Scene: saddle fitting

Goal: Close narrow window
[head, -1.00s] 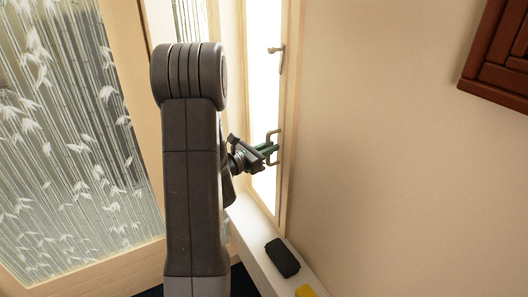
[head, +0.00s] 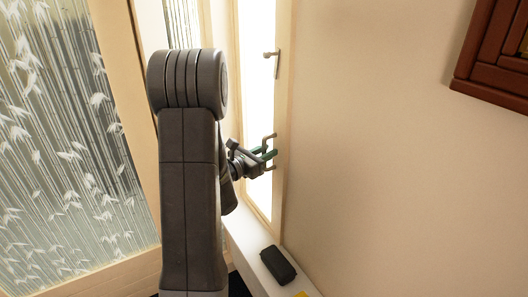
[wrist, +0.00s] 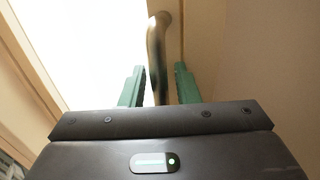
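The narrow window (head: 257,95) is a tall bright pane in a pale wooden frame, right of my arm in the head view. A lever handle (head: 276,62) sits on its upper right side. Lower down is a bronze pull handle (head: 269,137); it also shows in the wrist view (wrist: 157,60). My gripper (head: 268,154) has green fingers, one on each side of the pull handle. In the wrist view the fingers (wrist: 159,85) stand apart, with slight gaps beside the bar. I cannot tell clearly how far the window stands open.
A white sill (head: 248,245) below the window carries a black case (head: 278,265) and a yellow item (head: 301,295). A large patterned glass panel (head: 65,150) stands at left. A bare wall (head: 380,170) with a brown wooden frame (head: 495,55) is at right.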

